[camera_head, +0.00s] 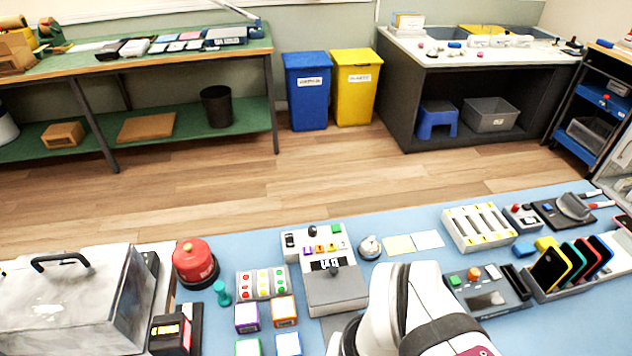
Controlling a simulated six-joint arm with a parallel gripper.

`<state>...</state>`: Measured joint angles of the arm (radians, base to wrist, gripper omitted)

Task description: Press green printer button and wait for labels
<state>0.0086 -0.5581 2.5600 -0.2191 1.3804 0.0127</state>
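A grey and white boxy device (333,290) stands on the blue bench, with a green button (336,229) at its top right, small coloured buttons and a dark display. To its right, a dark panel (487,297) has a small green button (455,280), an orange knob and a screen. I cannot tell for sure which of them is the printer. No label is clearly seen coming out of either. My white arm link crosses the bottom centre between the two devices. My gripper is not in view.
A red round device (194,262), a grey case (72,302) and a black box with a yellow display (171,332) stand at left. A silver bell (370,246), pale note pads (413,242) and a rack of coloured phones (572,265) are also on the bench.

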